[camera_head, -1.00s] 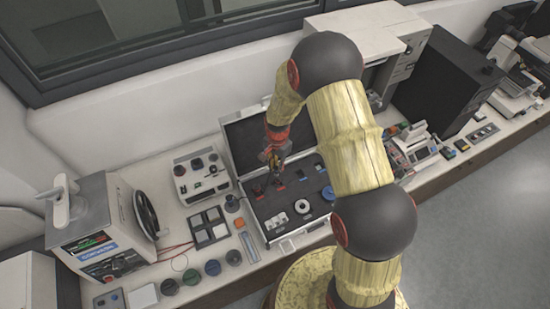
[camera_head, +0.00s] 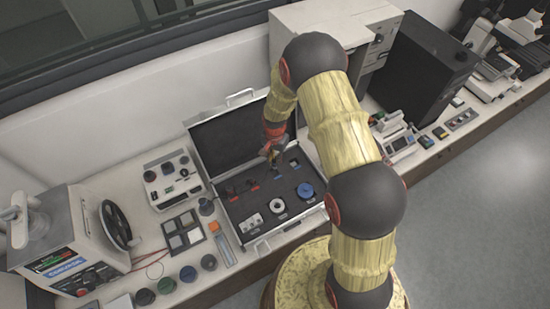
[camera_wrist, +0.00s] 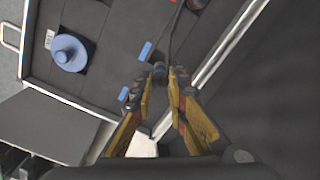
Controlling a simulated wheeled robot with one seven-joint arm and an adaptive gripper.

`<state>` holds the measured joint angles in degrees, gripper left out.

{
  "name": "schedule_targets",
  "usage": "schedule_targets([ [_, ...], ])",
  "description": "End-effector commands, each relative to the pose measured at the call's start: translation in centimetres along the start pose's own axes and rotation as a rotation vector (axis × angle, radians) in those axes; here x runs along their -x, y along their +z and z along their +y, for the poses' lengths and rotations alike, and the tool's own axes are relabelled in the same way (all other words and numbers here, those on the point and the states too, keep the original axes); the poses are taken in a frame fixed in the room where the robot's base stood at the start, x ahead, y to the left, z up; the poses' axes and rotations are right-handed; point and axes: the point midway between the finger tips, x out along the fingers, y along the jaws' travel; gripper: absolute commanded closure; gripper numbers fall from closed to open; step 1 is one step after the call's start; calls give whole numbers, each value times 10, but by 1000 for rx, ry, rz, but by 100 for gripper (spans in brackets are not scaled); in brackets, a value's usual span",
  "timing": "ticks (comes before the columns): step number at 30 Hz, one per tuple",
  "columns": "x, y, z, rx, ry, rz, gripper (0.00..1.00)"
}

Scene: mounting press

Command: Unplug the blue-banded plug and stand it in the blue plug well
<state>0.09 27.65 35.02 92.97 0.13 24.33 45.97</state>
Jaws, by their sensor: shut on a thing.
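My gripper (camera_wrist: 161,76) is shut on a small dark plug (camera_wrist: 159,73) with a faint bluish tint; its band is not clear. A thin dark cord seems to run up from the plug in the wrist view. In the head view my gripper (camera_head: 270,154) is over the back part of the open case (camera_head: 236,212). Two blue marks lie on the dark insert: one (camera_wrist: 146,50) above and left of the fingertips, the other (camera_wrist: 124,93) left of them. I cannot tell which recess is the blue plug well, nor whether the plug touches the insert.
The raised lid (camera_head: 240,133) stands behind. A press with a handwheel (camera_head: 116,224) stands far left.

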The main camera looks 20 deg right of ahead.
Motion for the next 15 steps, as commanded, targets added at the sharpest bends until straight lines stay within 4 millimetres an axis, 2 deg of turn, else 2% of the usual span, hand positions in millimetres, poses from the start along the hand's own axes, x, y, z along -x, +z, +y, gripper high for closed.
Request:
schedule_targets([
  [4, -8, 0, 0, 0, 0, 0, 100],
  [15, -8, 0, 0, 0, -1, 1, 100],
])
